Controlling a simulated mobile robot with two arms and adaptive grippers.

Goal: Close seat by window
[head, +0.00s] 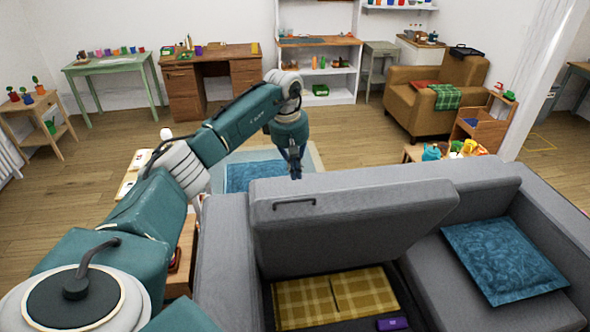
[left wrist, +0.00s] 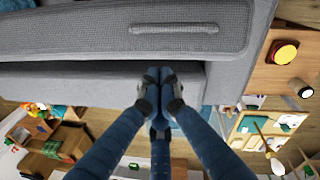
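The grey sofa (head: 226,240) has its left seat (head: 360,215) raised and tilted open like a lid. A dark bar handle (head: 294,203) is on the raised seat, and the handle also shows in the left wrist view (left wrist: 174,28). Under the seat is an open storage space with folded yellow plaid cloths (head: 335,297) and a purple item (head: 392,324). My left gripper (head: 295,172) is beyond the raised seat, near its upper left edge. In the left wrist view its fingertips (left wrist: 160,76) are together, with nothing seen between them. My right gripper is not in view.
A blue cushion (head: 503,258) lies on the right seat, which is down. A blue patterned rug (head: 255,172) is on the floor beyond the sofa. A small table with colourful pots (head: 455,150) stands past the sofa's right part. Open wooden floor (head: 350,150) lies beyond.

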